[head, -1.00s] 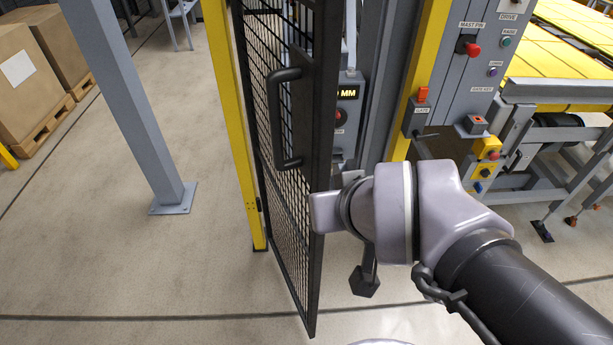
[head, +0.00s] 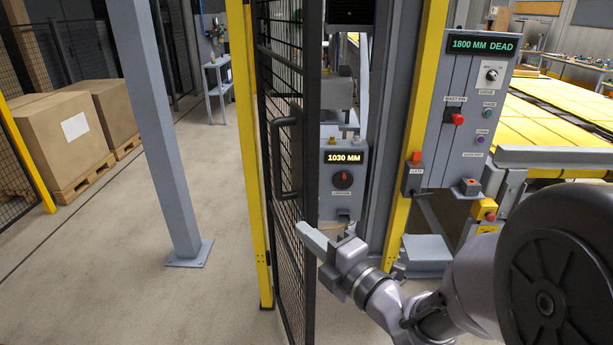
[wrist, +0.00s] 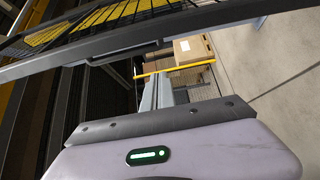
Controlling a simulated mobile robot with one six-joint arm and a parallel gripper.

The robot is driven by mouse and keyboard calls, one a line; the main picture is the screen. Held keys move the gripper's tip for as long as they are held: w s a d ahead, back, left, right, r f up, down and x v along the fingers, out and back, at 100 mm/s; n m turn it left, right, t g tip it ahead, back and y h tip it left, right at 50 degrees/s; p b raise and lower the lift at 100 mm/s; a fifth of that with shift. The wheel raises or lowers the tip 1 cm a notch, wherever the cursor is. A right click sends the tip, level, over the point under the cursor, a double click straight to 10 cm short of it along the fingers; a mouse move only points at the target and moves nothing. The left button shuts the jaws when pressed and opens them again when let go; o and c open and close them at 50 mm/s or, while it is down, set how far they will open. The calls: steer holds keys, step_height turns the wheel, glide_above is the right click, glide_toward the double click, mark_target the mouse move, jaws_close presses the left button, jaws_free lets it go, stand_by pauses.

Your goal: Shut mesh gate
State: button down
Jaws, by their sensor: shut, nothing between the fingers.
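The mesh gate (head: 284,188) is a tall black frame with wire mesh, standing ajar and seen nearly edge-on in the head view. It hangs beside a yellow post (head: 247,150). Its black D-shaped handle (head: 278,158) is on the near face. My gripper (head: 306,233) is shut and empty, below and right of the handle, with its tips at the gate's free edge. I cannot tell whether they touch. In the wrist view, the gate's dark frame (wrist: 165,33) crosses above my gripper's fingers (wrist: 168,100).
A lit 1030 MM box (head: 343,182) stands behind the gate. A grey column (head: 160,130) and boxes on pallets are at left. Floor between is clear.

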mark_target(308, 216)
steer(key=shift+w+a+f+b, duration=0.1)
steer(key=shift+w+b, duration=0.25)
steer(key=shift+w, duration=1.2)
steer(key=shift+w+f+b, duration=0.1)
steer(key=shift+w+b, duration=0.2)
steer(key=shift+w, duration=1.25)
